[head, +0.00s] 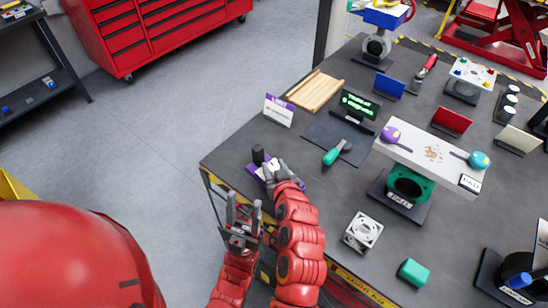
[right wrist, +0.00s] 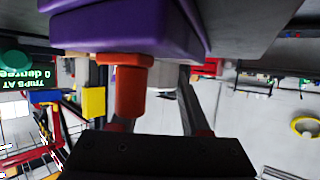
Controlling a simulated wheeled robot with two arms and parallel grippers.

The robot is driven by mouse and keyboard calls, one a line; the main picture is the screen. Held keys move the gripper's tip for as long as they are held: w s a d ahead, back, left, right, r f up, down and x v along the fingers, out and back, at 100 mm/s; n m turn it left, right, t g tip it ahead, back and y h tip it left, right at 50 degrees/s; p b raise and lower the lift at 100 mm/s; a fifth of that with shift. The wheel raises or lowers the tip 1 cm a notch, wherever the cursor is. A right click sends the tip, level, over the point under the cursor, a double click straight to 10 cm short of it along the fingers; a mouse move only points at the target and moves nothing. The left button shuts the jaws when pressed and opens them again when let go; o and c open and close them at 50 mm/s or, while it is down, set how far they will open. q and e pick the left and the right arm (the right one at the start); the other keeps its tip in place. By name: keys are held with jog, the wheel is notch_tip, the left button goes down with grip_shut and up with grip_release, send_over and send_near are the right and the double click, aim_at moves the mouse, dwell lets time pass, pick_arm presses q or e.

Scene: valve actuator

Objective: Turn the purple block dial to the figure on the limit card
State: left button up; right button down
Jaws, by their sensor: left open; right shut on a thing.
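The purple block (head: 254,172) lies near the table's front left edge, mostly covered by my right gripper (head: 270,168). In the right wrist view the purple block (right wrist: 130,30) is close, with an orange-red knob (right wrist: 130,88) projecting from it. My right gripper is shut on the dial; its exact contact is partly hidden. The limit card (head: 279,111), white with a purple header, stands behind the block; its figure is too small to read. The green-lit display (head: 358,104) seems to read "0 degrees" in the right wrist view (right wrist: 28,78). My left gripper (head: 243,208) is open and empty before the table edge.
A green-handled tool (head: 336,153) lies right of the block. A white panel on a stand (head: 430,153), a white fan-like part (head: 362,232) and a green block (head: 414,272) stand farther right. A wooden tray (head: 316,90) lies behind. Bare table surrounds the block's left side.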

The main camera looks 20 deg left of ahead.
dwell(0.3)
jog(key=shift+c, duration=1.9)
grip_release()
